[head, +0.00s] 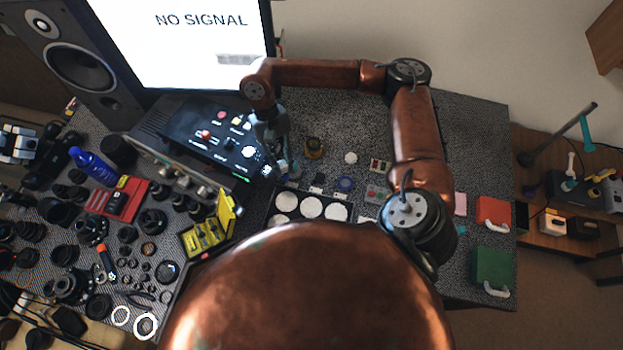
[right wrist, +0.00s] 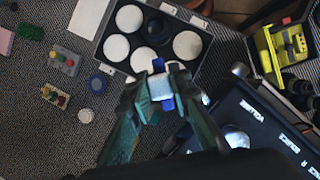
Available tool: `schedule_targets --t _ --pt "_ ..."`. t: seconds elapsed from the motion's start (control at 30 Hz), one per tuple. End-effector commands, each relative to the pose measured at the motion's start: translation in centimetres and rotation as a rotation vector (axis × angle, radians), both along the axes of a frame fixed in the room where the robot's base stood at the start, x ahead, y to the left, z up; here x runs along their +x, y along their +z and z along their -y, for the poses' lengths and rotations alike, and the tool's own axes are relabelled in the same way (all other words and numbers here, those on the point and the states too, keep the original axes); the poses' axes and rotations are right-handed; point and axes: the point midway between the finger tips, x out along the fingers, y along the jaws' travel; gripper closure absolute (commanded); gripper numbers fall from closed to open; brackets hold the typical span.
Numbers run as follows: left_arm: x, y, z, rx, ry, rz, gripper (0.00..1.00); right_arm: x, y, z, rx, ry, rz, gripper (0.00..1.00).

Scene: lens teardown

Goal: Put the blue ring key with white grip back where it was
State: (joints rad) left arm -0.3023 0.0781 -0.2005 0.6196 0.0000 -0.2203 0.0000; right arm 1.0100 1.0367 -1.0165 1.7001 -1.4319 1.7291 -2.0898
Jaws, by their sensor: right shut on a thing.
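My right gripper (right wrist: 163,82) is shut on the blue ring key with white grip (right wrist: 160,87). The white grip sits between the fingertips, with blue showing above and below it. The key is just below the front edge of the grey tray (right wrist: 102,49) in the right wrist view; I cannot tell its height. In the head view my right gripper (head: 284,160) is beside the black control box, behind the tray, and the key is too small to make out there. A blue ring (right wrist: 98,83) lies on the mat, apart from the gripper. My left gripper is not in view.
The tray holds round white pads (right wrist: 115,48) and a dark ring (right wrist: 157,31). The black control box (head: 184,120) and yellow case (head: 190,240) stand left of my right gripper.

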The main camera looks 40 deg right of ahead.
Motion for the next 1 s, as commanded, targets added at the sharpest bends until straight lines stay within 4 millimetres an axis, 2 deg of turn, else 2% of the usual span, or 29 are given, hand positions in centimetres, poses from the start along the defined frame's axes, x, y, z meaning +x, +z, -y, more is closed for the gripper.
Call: schedule_targets --t 0.03,0.2,0.4,0.7,1.0 --pt "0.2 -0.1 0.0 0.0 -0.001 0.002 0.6 -0.6 -1.2 0.1 0.001 -0.085 -0.007 1.0" --pt "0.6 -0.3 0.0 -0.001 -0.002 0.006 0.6 -1.8 -4.1 -0.1 0.001 -0.436 -0.008 1.0" --pt "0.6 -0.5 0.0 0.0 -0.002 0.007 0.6 -2.9 -6.5 -0.3 0.0 -0.87 -0.007 1.0" --pt "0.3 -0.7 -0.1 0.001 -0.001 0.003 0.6 -4.0 -8.3 -0.1 0.005 -1.467 -0.004 1.0" --pt "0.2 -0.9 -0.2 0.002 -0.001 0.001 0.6 -4.6 -8.6 0.6 0.01 -1.958 -0.002 1.0"
